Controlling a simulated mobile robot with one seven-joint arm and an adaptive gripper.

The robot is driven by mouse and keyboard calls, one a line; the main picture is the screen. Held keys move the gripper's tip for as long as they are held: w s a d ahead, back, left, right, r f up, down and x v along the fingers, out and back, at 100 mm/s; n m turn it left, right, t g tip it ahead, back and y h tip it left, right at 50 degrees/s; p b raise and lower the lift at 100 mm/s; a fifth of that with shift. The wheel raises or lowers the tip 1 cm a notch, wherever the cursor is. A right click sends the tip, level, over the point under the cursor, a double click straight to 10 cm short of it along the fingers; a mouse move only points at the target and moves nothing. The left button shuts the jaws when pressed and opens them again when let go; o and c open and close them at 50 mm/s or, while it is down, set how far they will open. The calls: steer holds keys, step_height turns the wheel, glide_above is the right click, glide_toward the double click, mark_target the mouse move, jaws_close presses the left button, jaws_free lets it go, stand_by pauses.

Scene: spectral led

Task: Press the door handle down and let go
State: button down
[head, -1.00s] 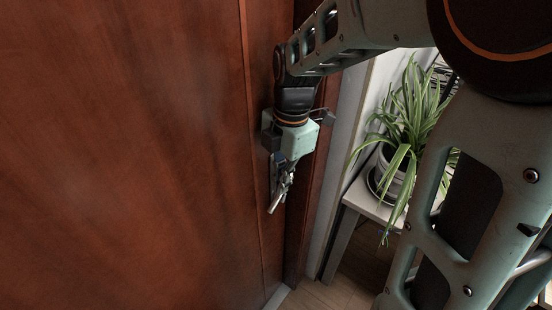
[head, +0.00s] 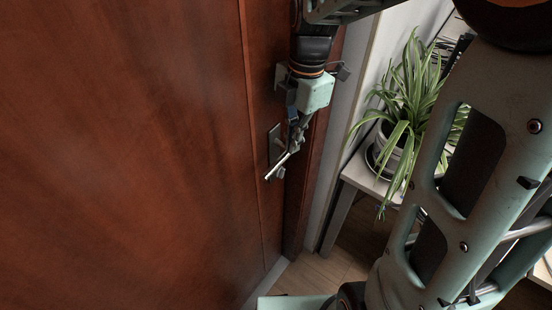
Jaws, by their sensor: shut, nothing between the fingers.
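The brown wooden door (head: 130,150) fills the left of the head view. Its silver lever handle (head: 276,169) sits near the door's right edge, on a dark plate (head: 273,143). The lever points toward the lower left and looks about level, roughly along the line of the door's bottom edge. My gripper (head: 295,144) points down, shut and empty, just above the lever near its pivot end. The fingers overlap the handle in this view, so I cannot tell whether they touch it.
The door frame and a pale wall (head: 345,120) stand right of the handle. A potted spider plant (head: 399,150) stands on a white side table (head: 365,182) further right. Bare wooden floor (head: 335,272) shows below the table.

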step_height(320, 180, up, 10)
steer(key=d, duration=0.1)
steer(key=shift+f, duration=0.25)
